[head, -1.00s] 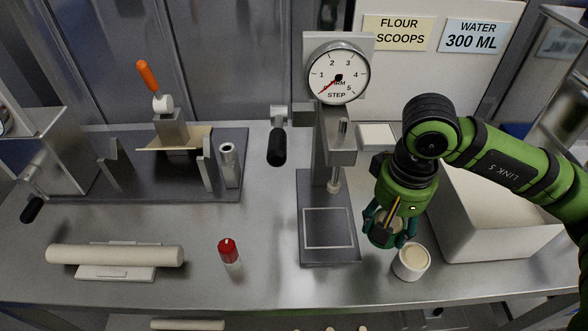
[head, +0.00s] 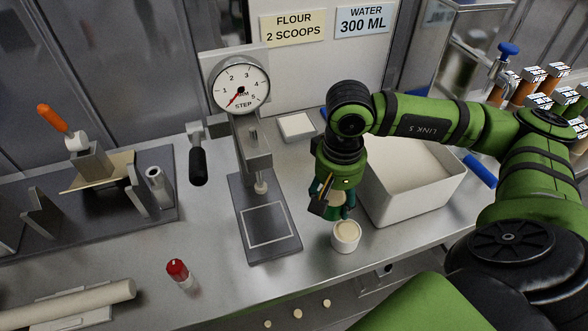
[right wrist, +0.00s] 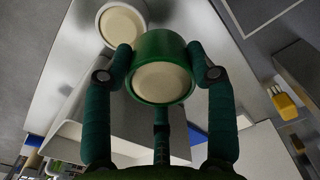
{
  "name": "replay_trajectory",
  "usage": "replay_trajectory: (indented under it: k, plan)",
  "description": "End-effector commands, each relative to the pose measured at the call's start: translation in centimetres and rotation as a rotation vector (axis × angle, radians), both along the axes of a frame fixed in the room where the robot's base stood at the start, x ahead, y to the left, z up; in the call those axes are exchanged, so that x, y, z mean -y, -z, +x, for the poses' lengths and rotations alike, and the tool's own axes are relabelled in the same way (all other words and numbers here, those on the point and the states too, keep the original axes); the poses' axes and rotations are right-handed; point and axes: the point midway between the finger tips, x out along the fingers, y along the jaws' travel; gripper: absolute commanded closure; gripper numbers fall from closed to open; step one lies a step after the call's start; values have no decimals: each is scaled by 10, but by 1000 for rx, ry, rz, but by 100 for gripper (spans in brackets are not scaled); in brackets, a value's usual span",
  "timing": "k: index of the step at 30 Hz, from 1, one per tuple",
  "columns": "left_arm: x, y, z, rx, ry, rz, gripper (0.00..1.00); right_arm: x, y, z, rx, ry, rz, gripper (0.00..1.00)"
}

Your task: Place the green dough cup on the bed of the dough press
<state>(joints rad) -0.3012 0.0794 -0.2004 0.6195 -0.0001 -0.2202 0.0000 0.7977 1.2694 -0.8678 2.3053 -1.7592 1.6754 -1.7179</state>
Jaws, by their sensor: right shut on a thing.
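My right gripper (head: 334,206) points down, to the right of the dough press (head: 252,150). In the head view the fingers mostly hide the cup. The press bed (head: 267,224) is a dark plate with a pale square outline. It is bare and lies left of the gripper. My left gripper is not in view.
A white cup of dough (head: 345,238) stands just below my right gripper, and it also shows in the right wrist view (right wrist: 104,12). A large white bin (head: 400,205) is right behind. A red-capped shaker (head: 178,272) stands front left. The counter between press and white cup is clear.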

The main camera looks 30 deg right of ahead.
Motion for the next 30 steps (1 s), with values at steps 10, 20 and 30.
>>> replay_trajectory:
  k: [10,20,30]
  plan:
    - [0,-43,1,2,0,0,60,10,-6,86,-1,2,2,86]
    - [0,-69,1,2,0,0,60,17,17,129,-8,-2,0,86]
    - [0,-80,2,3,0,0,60,17,49,129,-5,-1,1,86]
